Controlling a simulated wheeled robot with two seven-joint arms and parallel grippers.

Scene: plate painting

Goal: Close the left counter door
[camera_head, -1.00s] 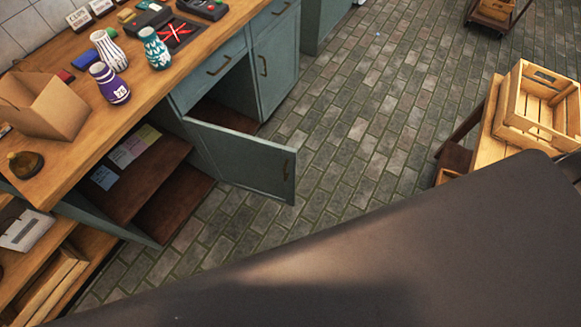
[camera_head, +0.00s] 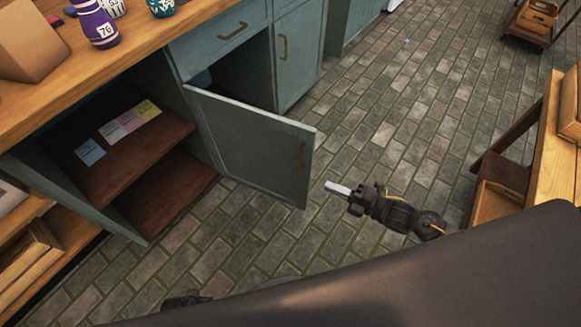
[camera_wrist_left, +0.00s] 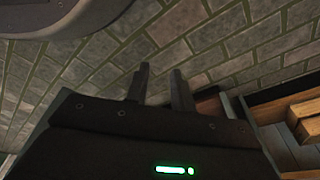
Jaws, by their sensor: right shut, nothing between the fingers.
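The left counter door (camera_head: 250,145) is a grey-green panel standing swung open out from the counter. Its bronze handle (camera_head: 301,157) is near its free edge, on the face toward me. The dark cabinet opening (camera_head: 243,72) shows behind it. My right gripper (camera_head: 338,188) is shut and empty, just right of the door's free edge with a visible gap, its fingers pointing left at the door. My left gripper's fingers (camera_wrist_left: 160,88) are apart and empty in the left wrist view, over the brick floor. Only a dark bit of that arm shows at the bottom of the head view.
A closed counter door (camera_head: 300,55) stands right of the opening. Open shelves (camera_head: 165,140) with colored cards are left of the door. Painted vases (camera_head: 96,25) and a cardboard box (camera_head: 28,40) stand on the wooden countertop (camera_head: 110,70). A wooden cart (camera_head: 545,150) is at right. Brick floor is clear between.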

